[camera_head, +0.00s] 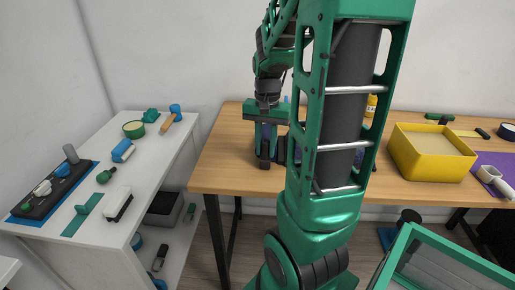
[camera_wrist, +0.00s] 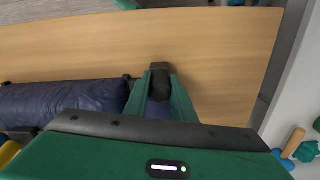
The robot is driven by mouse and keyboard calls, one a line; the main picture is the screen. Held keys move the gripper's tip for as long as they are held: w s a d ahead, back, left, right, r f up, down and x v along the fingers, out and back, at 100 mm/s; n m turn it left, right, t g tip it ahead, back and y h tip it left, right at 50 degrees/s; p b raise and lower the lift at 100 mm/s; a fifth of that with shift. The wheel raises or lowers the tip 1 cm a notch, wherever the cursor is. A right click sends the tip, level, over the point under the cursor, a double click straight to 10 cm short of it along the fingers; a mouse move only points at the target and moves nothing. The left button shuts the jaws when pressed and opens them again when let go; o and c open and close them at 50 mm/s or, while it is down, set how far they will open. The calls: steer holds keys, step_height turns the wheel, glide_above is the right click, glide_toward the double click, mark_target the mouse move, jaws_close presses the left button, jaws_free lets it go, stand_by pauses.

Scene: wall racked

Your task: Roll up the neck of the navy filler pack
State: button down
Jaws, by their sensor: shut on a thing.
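The navy filler pack (camera_wrist: 65,104) lies on the wooden table in the wrist view, a dark, puffy bag stretching from the left edge to my gripper. My gripper (camera_wrist: 160,100) is shut at the pack's right end, with a bluish bit showing between its green fingers, apparently the neck. The fold of the neck is mostly hidden by the fingers and the gripper body. In the head view my gripper (camera_head: 265,155) is low over the left part of the wooden table, and my arm hides most of the pack.
On the wooden table (camera_head: 225,170), a yellow bin (camera_head: 430,168) and a purple mat (camera_head: 497,160) are at the right. A white side table (camera_head: 155,165) with tools stands at the left, across a gap. The table is bare left of my gripper.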

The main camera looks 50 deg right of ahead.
steer(key=shift+d+r, duration=0.1)
steer(key=shift+d, duration=0.05)
steer(key=c, duration=1.4)
jaws_free()
steer(key=shift+s, duration=0.1)
step_height(320, 180, up, 11)
steer(key=shift+f, duration=0.15)
